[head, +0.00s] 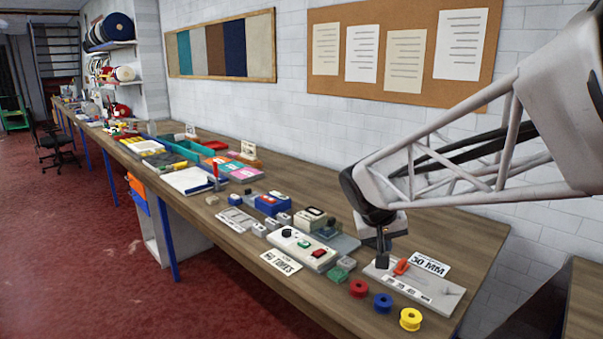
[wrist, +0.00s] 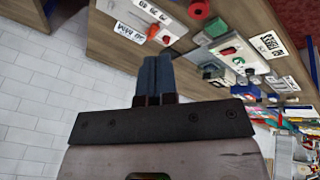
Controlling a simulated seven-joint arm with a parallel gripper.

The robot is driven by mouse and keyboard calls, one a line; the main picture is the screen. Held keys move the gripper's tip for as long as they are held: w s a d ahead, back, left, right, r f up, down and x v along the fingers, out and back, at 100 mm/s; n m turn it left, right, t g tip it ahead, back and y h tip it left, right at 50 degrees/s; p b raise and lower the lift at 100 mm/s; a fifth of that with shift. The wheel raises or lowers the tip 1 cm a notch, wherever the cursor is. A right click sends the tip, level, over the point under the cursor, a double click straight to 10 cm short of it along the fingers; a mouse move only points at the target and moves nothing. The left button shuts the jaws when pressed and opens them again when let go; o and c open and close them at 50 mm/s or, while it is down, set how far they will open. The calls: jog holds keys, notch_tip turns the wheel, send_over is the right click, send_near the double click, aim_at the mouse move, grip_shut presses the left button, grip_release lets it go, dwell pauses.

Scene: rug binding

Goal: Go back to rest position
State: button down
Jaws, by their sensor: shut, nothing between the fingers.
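My gripper (head: 382,258) hangs over the near part of the long workbench (head: 440,235), its fingers pointing down. It is shut and empty. It is close to the left end of a grey plate (head: 425,287) with a red slider (head: 401,267) and a "30 MM" label. In the wrist view my gripper (wrist: 153,62) shows its two dark fingers together, with the red slider (wrist: 153,32) beyond the tips. I cannot tell from the head view whether the fingertips touch the plate.
Red (head: 358,288), blue (head: 383,302) and yellow (head: 410,319) spools stand along the front edge. A white control box (head: 303,250) with a green switch lies left of my gripper. Small blocks and trays crowd the bench further left. The bench's back right is clear.

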jog(key=s+f+g+y, duration=0.1)
jog(key=s+f+y, duration=0.2)
jog(key=s, duration=2.2)
jog(key=shift+s+d, duration=0.15)
jog(key=shift+d, duration=0.3)
